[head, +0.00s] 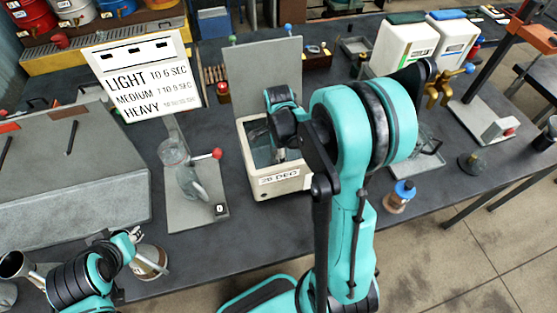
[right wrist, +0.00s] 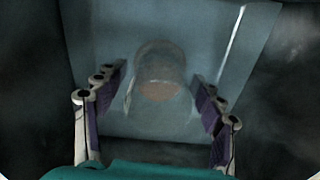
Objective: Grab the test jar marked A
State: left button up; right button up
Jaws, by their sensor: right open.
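A clear round jar (right wrist: 160,72) stands in the bath in the right wrist view, with a pinkish-brown round area showing in it. No letter A is readable on it. My right gripper (right wrist: 158,88) is open, with one purple-padded finger on each side of the jar and gaps between. In the head view my right gripper (head: 282,152) reaches down into the white bath (head: 275,186) labelled "20 DEG", and my arm hides much of its inside. My left gripper (head: 128,240) is at the lower left, beside a round metal-and-glass vessel (head: 150,262); its fingers are unclear.
A grey panel (head: 262,75) stands behind the bath. Left of it is a stand (head: 195,205) with a glass vessel and red knob, below a LIGHT/MEDIUM/HEAVY sign (head: 140,75). A blue-capped bottle (head: 400,196) stands right of my right arm. White containers (head: 405,45) stand behind.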

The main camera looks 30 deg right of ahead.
jog(key=c, duration=1.3)
jog(key=shift+r, duration=0.1)
